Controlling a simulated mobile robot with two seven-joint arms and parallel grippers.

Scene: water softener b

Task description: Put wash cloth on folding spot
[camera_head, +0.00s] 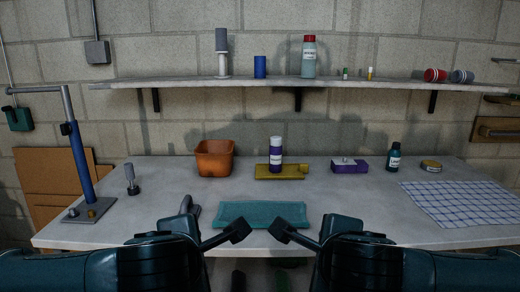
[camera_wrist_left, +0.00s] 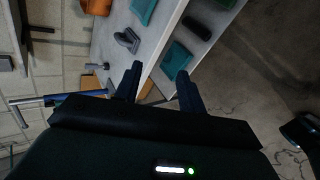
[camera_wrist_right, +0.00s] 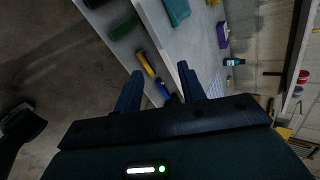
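A flat teal cloth (camera_head: 262,214) lies at the front middle of the worktop and fits the wash cloth. It also shows in the left wrist view (camera_wrist_left: 145,10) and the right wrist view (camera_wrist_right: 177,10). A blue-and-white checked cloth (camera_head: 465,203) lies spread at the right end; I cannot tell whether it marks the folding spot. My left gripper (camera_wrist_left: 159,75) is open and empty, at the front edge left of the teal cloth. My right gripper (camera_wrist_right: 160,75) is open and empty, at the front edge right of it. Neither touches the cloth.
A grey handled object (camera_wrist_left: 127,40) sits left of the teal cloth. Behind it stand an orange bin (camera_head: 214,158), a purple-and-white bottle (camera_head: 276,155) on a yellow tray (camera_head: 294,172), a purple box (camera_head: 350,166) and a dark bottle (camera_head: 394,157). A blue post (camera_head: 79,160) stands left.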

